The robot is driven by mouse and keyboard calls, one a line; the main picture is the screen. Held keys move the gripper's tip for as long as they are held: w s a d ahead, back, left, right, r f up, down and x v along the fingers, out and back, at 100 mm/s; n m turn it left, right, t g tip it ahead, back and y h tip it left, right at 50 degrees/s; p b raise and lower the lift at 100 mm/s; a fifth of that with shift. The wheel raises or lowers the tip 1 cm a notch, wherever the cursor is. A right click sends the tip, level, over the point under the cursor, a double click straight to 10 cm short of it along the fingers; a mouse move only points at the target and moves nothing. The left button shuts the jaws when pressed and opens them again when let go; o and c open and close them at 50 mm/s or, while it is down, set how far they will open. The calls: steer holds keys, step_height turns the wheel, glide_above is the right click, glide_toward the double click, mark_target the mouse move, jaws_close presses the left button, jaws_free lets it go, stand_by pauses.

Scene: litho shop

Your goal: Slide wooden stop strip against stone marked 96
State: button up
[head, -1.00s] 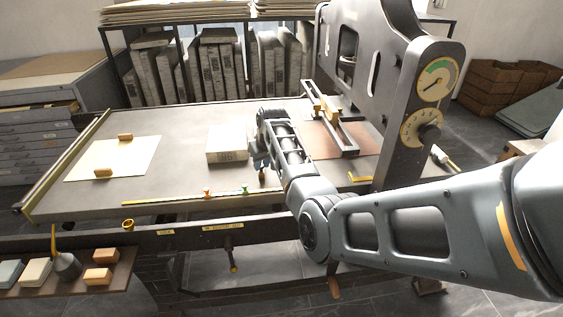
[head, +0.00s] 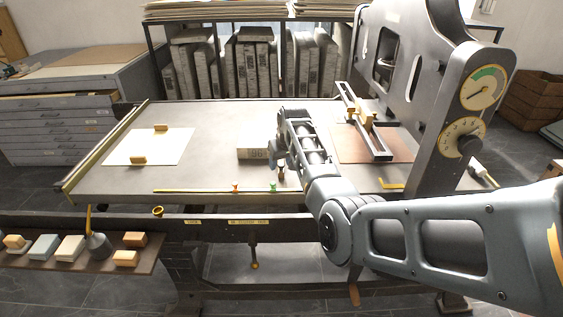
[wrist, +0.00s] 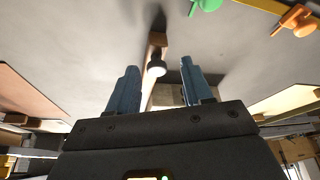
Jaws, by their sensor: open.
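The pale stone marked 96 (head: 252,154) lies flat on the grey press bed, just left of my gripper (head: 279,165) in the head view. My gripper is open, pointing down close to the bed. In the wrist view, a brown wooden piece (wrist: 157,39), seemingly the stop strip, has a dark knob with a pale top (wrist: 156,67). The knob shows between and slightly beyond the two blue fingers (wrist: 159,82), with gaps on both sides. My gripper and arm largely hide the strip in the head view, so its contact with the stone cannot be told.
A yellow rule (head: 197,190) with orange (head: 235,188) and green (head: 273,186) markers lies along the bed's front edge. A white sheet (head: 150,147) lies left. A brown board (head: 350,147) and the press frame (head: 455,110) stand right. Bed between sheet and stone is clear.

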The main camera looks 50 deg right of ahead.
steer(key=v, duration=0.7)
steer(key=shift+s+r, duration=0.15)
steer(key=shift+r, duration=0.2)
steer(key=shift+a, duration=0.1)
stand_by(0.3)
